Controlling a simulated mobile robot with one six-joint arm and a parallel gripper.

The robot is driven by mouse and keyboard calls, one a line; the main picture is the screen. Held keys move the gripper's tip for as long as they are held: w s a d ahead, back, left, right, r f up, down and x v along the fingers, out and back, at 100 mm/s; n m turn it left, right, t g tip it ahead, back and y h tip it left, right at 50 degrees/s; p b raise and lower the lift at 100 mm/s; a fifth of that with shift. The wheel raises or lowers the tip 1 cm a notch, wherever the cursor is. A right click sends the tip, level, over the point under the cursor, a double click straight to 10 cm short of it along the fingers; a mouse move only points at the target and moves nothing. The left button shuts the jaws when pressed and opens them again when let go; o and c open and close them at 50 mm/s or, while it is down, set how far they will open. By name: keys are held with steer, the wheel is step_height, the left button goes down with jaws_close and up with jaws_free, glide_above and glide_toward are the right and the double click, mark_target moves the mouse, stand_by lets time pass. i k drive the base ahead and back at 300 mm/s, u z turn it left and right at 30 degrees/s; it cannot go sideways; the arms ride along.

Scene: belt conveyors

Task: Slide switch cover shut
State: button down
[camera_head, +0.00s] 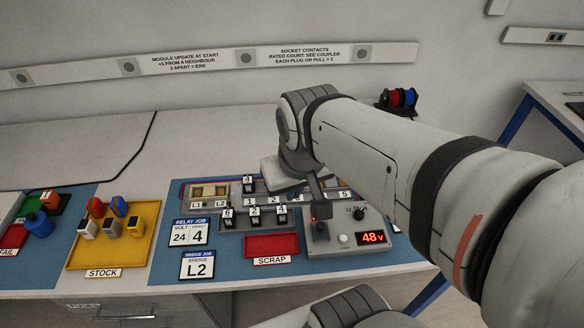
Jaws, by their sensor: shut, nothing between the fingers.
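A grey control box (327,245) stands at the right end of the blue mat, with a red "48 V" display (373,237), a black knob (359,214) and a white round button (343,239). My gripper (320,213) points down over the box's back left part. It is shut, with nothing seen in it. Its tip is at or just above a small dark part with a red spot; I cannot tell whether they touch. The switch cover is not clearly visible there, and the gripper hides part of that area, so its position cannot be told.
A grey relay rack with numbered modules (254,215) stands left of the box. A red scrap tray (272,245) lies in front of it. Job cards (197,265) and a yellow stock tray (82,254) are further left. My arm covers the right side.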

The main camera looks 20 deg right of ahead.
mark_target(320, 225)
steer(key=u, duration=0.5)
steer(key=k, duration=1.75)
steer(key=z, duration=0.3)
steer(key=i, duration=1)
steer(key=z, duration=0.15)
